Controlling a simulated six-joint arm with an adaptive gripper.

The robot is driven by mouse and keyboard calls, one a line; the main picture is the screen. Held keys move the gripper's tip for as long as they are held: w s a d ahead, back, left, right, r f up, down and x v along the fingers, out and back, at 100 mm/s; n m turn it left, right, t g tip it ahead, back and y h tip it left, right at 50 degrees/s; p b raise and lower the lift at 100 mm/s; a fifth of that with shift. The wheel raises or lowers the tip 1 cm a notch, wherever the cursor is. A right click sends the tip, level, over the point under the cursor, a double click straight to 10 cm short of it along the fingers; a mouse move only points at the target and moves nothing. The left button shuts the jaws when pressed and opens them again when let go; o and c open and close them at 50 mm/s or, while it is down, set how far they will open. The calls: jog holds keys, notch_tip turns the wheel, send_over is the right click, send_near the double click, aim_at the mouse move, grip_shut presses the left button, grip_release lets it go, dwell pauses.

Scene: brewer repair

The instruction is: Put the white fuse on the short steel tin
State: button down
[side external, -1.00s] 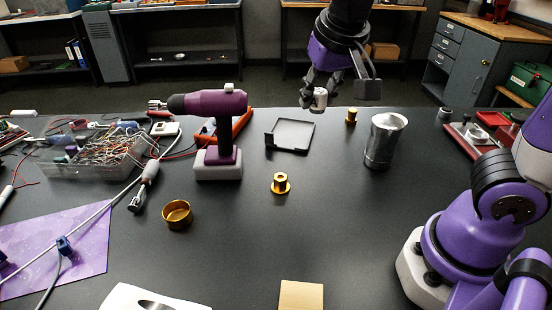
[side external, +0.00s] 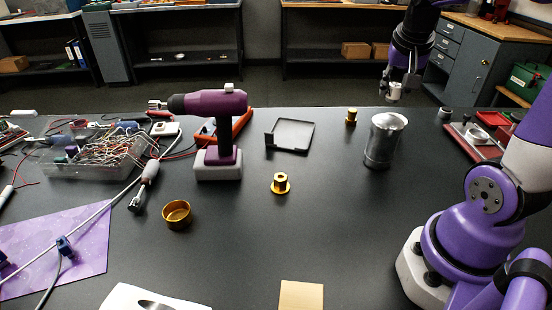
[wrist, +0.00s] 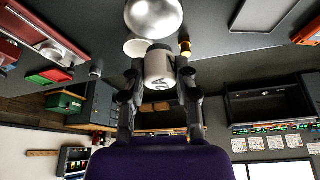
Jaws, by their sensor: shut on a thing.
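My gripper (side external: 393,92) is shut on the white fuse (side external: 394,94), a short pale cylinder. It holds the fuse in the air above the far right of the table, behind and above a steel tin. In the wrist view the fuse (wrist: 158,66) sits between the fingers, with a dark mark on its side. The shiny cylindrical steel tin (side external: 384,143) stands upright on the table; its rounded bright surface (wrist: 153,16) shows at the top of the wrist view. A pale round thing (wrist: 135,46) shows partly behind the fuse; I cannot tell what it is.
A brass spool (side external: 351,117) stands left of the tin, and another brass piece (side external: 281,184) nearer. A black tray (side external: 293,135), purple drill (side external: 222,120) and brass cup (side external: 177,214) lie further left. A red tray (side external: 473,141) is at right. The middle front table is mostly clear.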

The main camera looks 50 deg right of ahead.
aim_at(395, 101)
jog(key=shift+s+d+f, duration=0.1)
jog(key=shift+d+f, duration=0.15)
jog(key=shift+d, duration=0.15)
jog(key=shift+d+f, duration=0.1)
jog(key=shift+f, duration=1.95)
jog(key=shift+f, duration=0.1)
jog(key=c, duration=0.6)
grip_release()
